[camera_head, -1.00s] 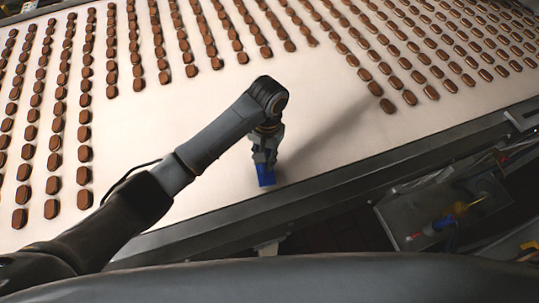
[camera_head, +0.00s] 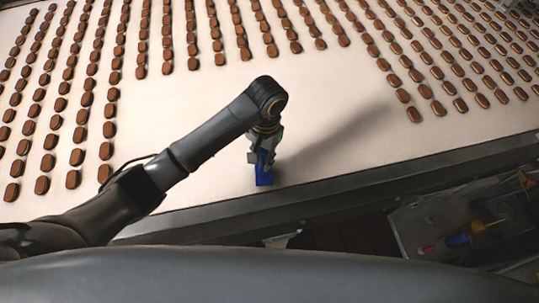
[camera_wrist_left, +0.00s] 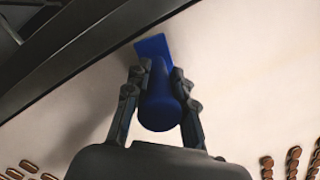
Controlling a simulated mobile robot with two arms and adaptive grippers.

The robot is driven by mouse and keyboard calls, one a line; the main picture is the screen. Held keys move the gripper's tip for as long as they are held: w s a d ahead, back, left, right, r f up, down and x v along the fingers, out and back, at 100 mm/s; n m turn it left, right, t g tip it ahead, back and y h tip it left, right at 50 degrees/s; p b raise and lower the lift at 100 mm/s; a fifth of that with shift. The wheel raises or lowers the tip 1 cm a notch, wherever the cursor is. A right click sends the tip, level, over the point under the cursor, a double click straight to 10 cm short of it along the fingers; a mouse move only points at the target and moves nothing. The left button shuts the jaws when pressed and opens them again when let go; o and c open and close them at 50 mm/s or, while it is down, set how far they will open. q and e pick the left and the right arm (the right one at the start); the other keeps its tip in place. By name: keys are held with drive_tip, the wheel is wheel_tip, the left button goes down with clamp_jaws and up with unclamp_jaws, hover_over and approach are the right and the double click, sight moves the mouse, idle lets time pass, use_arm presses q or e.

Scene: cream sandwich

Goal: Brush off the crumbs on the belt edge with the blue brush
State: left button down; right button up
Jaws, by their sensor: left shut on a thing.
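My left gripper (camera_head: 264,150) is shut on the blue brush (camera_head: 264,178) and points down over the near part of the white belt (camera_head: 330,110). In the left wrist view the brush handle (camera_wrist_left: 160,108) sits between the two fingers (camera_wrist_left: 160,80), with the wider blue head (camera_wrist_left: 153,47) beyond them, close to the dark belt edge (camera_wrist_left: 75,60). The belt edge (camera_head: 330,192) also runs just in front of the brush in the head view. I cannot make out any crumbs. Whether the bristles touch the belt is unclear. My right gripper does not show.
Rows of brown sandwich biscuits (camera_head: 75,157) cover the left and far parts of the belt, with more at the right (camera_head: 440,70). The belt around the brush is clear. Beyond the edge, at lower right, lies a grey machine part (camera_head: 430,225) with colored tools (camera_head: 460,240).

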use_arm(q)
drive_tip(key=s+a, duration=0.2)
drive_tip(key=a, duration=0.6)
drive_tip(key=shift+s+a, duration=0.2)
drive_tip(key=shift+s, duration=0.05)
idle(0.6)
wheel_tip(320, 180, up, 7)
idle(0.8)
idle(0.4)
